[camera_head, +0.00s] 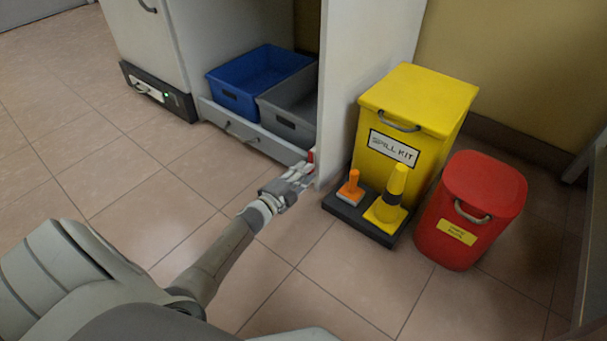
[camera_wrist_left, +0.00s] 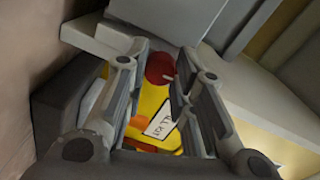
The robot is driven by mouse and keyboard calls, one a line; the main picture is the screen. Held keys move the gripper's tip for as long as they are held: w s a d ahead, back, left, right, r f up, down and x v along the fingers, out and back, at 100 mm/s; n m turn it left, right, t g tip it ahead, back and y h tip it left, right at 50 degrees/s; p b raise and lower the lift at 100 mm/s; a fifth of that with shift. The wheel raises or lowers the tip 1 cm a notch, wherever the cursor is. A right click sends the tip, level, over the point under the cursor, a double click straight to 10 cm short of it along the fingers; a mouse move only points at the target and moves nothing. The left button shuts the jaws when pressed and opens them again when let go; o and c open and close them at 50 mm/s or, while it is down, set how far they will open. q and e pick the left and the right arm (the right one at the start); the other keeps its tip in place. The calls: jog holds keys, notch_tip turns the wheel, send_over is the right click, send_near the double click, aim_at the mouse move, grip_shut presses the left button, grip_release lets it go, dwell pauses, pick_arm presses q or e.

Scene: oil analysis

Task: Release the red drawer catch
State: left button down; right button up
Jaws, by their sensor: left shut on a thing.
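The drawer holds a blue bin (camera_head: 228,90) and a grey bin (camera_head: 280,121). My right gripper is not in view.
The tiled floor at left is clear.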

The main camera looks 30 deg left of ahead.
pick_arm(q)
jog(key=shift+a, duration=0.1)
dwell(0.3)
jog(key=c, duration=1.2)
grip_release()
jog(key=s, duration=0.8)
jog(key=s+a, duration=0.1)
jog(key=s, duration=0.3)
jog(key=shift+r, duration=0.15)
